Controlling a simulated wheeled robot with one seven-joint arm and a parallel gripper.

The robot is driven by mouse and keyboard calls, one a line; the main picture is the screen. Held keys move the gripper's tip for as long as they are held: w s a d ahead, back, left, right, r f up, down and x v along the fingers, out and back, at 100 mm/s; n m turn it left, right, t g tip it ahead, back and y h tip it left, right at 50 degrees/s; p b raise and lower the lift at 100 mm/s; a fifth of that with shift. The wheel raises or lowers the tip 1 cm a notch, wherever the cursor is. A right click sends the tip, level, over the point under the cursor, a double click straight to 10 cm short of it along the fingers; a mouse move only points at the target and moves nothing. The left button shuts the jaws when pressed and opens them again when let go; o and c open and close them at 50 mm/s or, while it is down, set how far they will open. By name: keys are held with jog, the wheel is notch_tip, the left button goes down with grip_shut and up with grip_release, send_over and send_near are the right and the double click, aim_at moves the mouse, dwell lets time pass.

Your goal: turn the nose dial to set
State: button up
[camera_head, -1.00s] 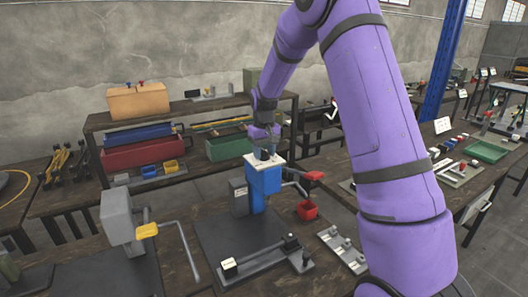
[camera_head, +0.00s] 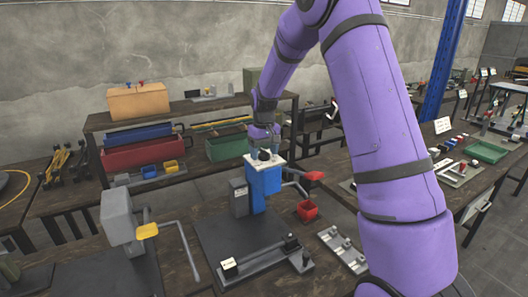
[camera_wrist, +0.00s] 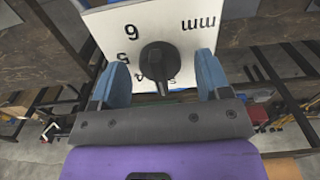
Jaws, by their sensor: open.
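The nose dial is a round black knob (camera_wrist: 157,61) with a bar handle, set on a white plate (camera_wrist: 100,28) marked 6, 5 and mm. In the wrist view its bar points down the picture, and the marks near that end are partly hidden. In the head view the dial (camera_head: 264,155) tops a blue press (camera_head: 265,182). My gripper (camera_wrist: 161,84) is open, with one blue finger on each side of the knob's lower part. Gaps show between fingers and knob. My gripper (camera_head: 264,147) is just above the plate in the head view.
A shelf with red and green boxes is behind. A strip of fittings (camera_head: 343,249) lies front right.

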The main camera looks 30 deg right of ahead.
aim_at(264, 150)
jog(key=shift+r, duration=0.1)
notch_tip(264, 150, up, 10)
jog(key=shift+f, duration=0.1)
jog(key=shift+r, duration=0.4)
dwell(0.4)
